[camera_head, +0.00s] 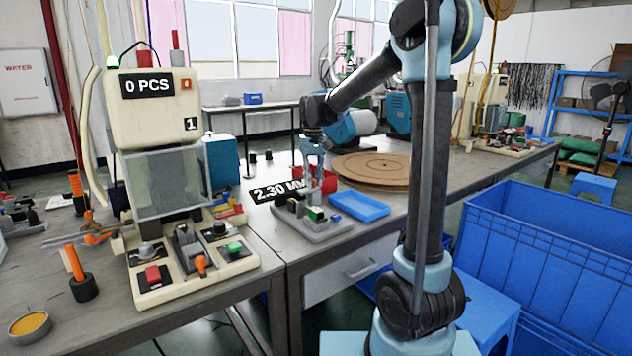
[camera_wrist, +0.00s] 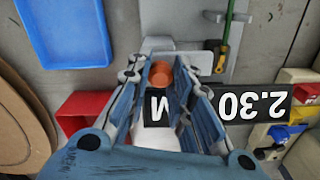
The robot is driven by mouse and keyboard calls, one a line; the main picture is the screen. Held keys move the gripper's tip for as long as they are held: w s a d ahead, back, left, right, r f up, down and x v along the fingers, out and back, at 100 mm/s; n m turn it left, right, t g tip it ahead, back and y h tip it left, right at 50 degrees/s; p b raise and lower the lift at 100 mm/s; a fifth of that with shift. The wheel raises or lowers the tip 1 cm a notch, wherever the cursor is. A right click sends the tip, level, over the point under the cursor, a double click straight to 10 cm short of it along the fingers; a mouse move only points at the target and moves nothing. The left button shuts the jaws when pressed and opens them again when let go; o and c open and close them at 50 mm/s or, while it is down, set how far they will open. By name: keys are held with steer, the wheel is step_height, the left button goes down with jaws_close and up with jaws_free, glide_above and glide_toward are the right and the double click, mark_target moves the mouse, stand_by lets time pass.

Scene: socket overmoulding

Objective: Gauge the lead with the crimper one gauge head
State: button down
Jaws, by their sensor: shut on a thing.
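My gripper (camera_head: 313,172) is at the back of the grey fixture plate (camera_head: 325,232), pointing down, close beside the black sign reading 2.30 MM (camera_head: 268,191). In the wrist view, my gripper (camera_wrist: 168,82) is shut on an orange round-ended piece (camera_wrist: 161,73), mostly hidden between the fingers. I cannot tell whether this is the gauge head or part of another tool. The sign also shows in the wrist view (camera_wrist: 256,104), partly behind the fingers. A green-and-yellow piece, perhaps the lead (camera_wrist: 223,58), lies on the grey plate, apart from the fingers.
A blue tray (camera_head: 360,206) lies right of the plate, with a brown round disc (camera_head: 372,169) behind it. Red bins stand near the gripper, one showing in the wrist view (camera_wrist: 82,110). The press machine (camera_head: 160,112), its display reading 0 PCS, stands left. A blue crate (camera_head: 560,240) stands right.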

steer(key=shift+w+d, duration=0.2)
steer(key=shift+d, duration=0.05)
steer(key=c, duration=1.4)
jaws_free()
steer(key=shift+d, duration=0.1)
steer(key=shift+r, duration=0.1)
steer(key=shift+r, duration=0.3)
step_height(320, 180, up, 11)
steer(key=shift+r, duration=0.1)
